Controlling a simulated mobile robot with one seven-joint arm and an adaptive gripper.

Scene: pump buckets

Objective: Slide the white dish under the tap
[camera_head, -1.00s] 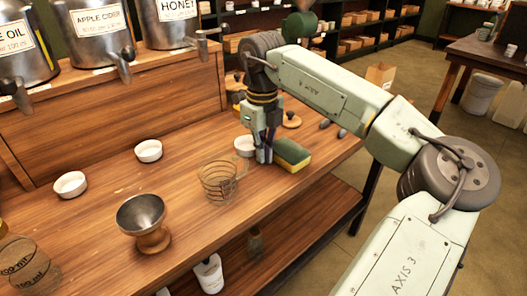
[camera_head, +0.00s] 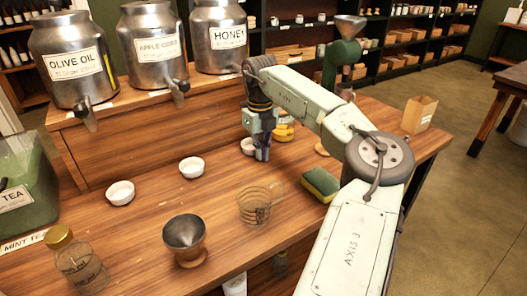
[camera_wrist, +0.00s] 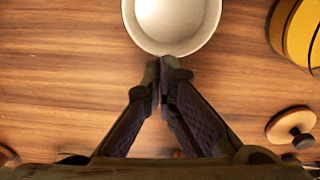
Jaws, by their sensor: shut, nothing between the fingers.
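Three small white dishes stand on the wooden counter: one at the left (camera_head: 120,193), one in the middle (camera_head: 191,168) and one at the right (camera_head: 247,147), partly hidden by my gripper (camera_head: 263,157). The wrist view shows a white dish (camera_wrist: 170,22) from above, empty, just beyond my fingertips (camera_wrist: 167,72). My fingers are shut and empty, at or very near its rim; I cannot tell whether they touch it. Taps stick out from the metal drums: the olive oil tap (camera_head: 86,115) and the apple cider tap (camera_head: 179,93). The honey tap is partly hidden.
A yellow object (camera_head: 284,131) is behind my gripper. A wooden lid (camera_wrist: 291,127) lies at right in the wrist view. The raised wooden drum stand (camera_head: 150,125) borders the counter's back.

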